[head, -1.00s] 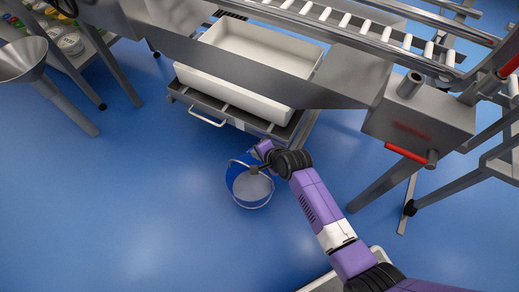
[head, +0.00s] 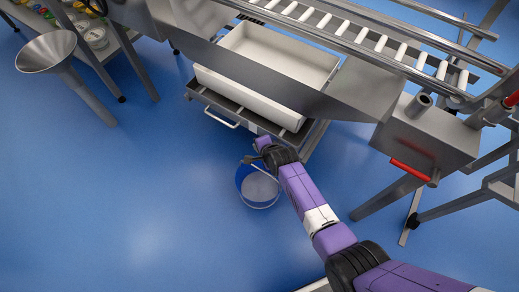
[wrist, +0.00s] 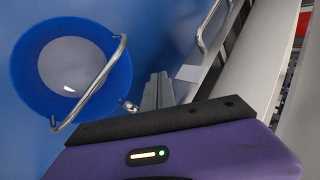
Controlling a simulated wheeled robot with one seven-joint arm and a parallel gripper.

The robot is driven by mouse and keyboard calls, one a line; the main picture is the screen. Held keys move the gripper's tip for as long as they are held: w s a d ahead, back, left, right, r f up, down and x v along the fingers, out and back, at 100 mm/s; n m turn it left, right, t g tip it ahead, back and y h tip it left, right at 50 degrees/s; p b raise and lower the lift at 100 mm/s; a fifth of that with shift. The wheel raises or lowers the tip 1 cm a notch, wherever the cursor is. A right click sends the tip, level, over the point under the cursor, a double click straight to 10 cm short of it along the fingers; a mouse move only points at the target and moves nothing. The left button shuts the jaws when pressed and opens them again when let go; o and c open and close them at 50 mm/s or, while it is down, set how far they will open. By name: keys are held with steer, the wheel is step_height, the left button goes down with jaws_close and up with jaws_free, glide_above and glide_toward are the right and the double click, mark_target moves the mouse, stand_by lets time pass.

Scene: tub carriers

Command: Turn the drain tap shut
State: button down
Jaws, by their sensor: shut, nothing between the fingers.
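A red lever (head: 410,170) sits low on the front of the steel box at the right in the head view; it looks like the drain tap's handle. A round metal end (head: 433,179) is at its right. My gripper (head: 247,160) is far to the left of it, by the blue bucket (head: 241,186). In the wrist view my gripper's fingers (wrist: 158,88) are together and empty, to the right of the bucket (wrist: 24,92) and its metal handle (wrist: 118,62). The red lever is not identifiable in the wrist view.
A cream tub (head: 240,93) sits on a steel carrier with a pull handle (head: 221,121), behind my gripper. A roller conveyor (head: 395,50) runs above at the right. A steel funnel (head: 45,52) stands at the left. Blue floor (head: 120,220) is clear at the front left.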

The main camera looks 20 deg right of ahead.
steer(key=shift+w+d, duration=0.2)
steer(key=shift+w, duration=0.6)
stand_by(0.4)
